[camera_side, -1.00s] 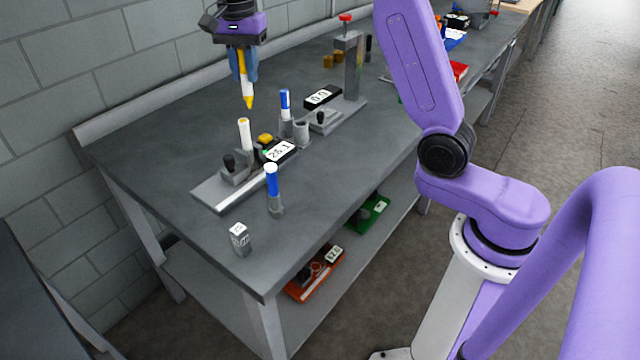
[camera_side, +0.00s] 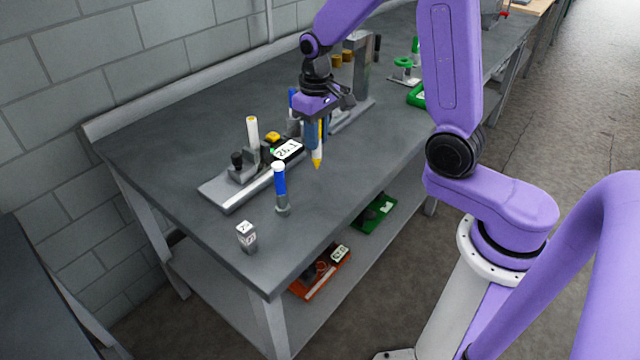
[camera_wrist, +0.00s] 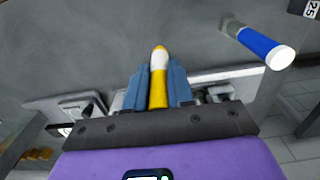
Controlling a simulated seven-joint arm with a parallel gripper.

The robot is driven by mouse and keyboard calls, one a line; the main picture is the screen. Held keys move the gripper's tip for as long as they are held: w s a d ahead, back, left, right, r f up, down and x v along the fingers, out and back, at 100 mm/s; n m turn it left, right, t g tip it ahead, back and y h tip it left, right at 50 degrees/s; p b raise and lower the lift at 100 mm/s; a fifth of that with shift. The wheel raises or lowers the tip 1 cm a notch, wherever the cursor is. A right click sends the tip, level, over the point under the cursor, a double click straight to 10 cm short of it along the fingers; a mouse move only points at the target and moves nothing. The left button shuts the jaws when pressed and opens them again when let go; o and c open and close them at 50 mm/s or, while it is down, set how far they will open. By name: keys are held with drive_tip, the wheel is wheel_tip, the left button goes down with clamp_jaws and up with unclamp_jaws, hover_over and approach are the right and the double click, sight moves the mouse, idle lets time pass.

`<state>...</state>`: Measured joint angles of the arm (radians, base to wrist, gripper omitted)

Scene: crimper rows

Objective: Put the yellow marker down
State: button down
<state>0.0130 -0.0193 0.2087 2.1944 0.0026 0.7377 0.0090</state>
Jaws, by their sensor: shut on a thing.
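The yellow marker (camera_side: 317,158) has a white and yellow body and a yellow tip pointing down. My gripper (camera_side: 314,142) is shut on it, with blue fingers on both sides. A blue marker (camera_side: 279,180) with a white end stands upright in a small grey holder (camera_side: 282,209), front left of my gripper.
A white marker (camera_side: 252,130) stands on the grey fixture (camera_side: 222,190) at left. Another blue marker (camera_side: 292,97) is partly hidden behind my gripper. A small labelled block (camera_side: 246,237) stands near the front edge. The grey table (camera_side: 340,190) is clear around the marker's tip.

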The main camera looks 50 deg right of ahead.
idle(0.6)
drive_tip(key=w+d+r+n, duration=0.2)
drive_tip(key=w+d+r, duration=0.4)
drive_tip(key=w+d, duration=0.6)
drive_tip(key=f, duration=0.9)
drive_tip(key=shift+w+a+f, duration=0.1)
drive_tip(key=shift+w+a, duration=0.05)
drive_tip(key=shift+a, duration=0.1)
drive_tip(key=shift+f, duration=0.15)
drive_tip(key=c, duration=1)
unclamp_jaws()
